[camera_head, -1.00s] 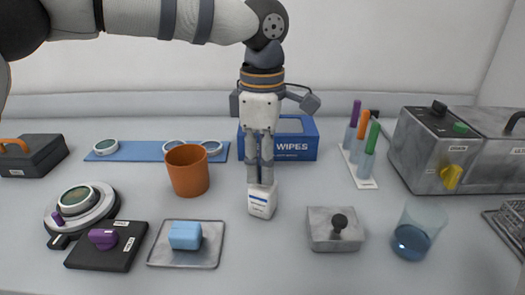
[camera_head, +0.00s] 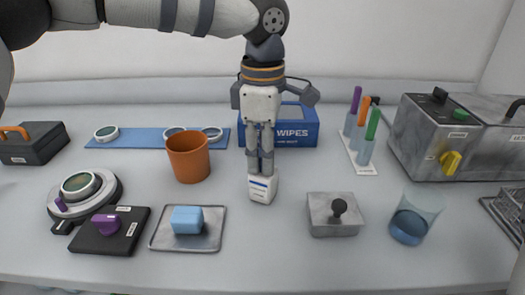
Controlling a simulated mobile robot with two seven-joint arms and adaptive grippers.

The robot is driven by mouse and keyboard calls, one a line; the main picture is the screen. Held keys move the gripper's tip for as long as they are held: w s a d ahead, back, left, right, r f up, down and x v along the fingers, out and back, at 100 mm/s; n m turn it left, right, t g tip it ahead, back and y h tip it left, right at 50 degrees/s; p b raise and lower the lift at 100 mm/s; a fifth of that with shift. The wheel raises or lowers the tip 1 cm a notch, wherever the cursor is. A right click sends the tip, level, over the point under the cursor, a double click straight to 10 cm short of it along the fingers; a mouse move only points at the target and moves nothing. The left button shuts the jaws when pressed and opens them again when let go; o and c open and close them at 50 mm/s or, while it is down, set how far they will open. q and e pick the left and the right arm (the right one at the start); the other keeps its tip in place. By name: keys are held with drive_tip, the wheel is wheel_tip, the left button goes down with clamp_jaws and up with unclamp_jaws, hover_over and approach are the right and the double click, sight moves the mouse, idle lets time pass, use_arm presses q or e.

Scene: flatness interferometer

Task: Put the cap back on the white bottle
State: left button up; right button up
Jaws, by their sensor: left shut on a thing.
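The white bottle (camera_head: 263,189), a small square body with a blue label mark, stands upright on the table at the middle. My left gripper (camera_head: 260,172) points straight down at its top. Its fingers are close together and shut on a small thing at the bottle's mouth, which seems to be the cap. The fingertips hide the cap and the bottle's neck, so I cannot tell how the cap sits. No loose cap shows elsewhere on the table. My right gripper is not in view.
An orange cup (camera_head: 188,158) stands left of the bottle, with a blue wipes box (camera_head: 300,128) behind it. A metal block with a black knob (camera_head: 333,217) and a blue-tinted beaker (camera_head: 415,215) are to the right. A tray (camera_head: 210,243) lies front left.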

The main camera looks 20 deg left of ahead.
use_arm(q)
drive_tip(key=o, duration=1.3)
drive_tip(key=shift+c, duration=0.2)
drive_tip(key=shift+r+p, duration=0.45)
drive_tip(key=shift+r, duration=3.05)
clamp_jaws()
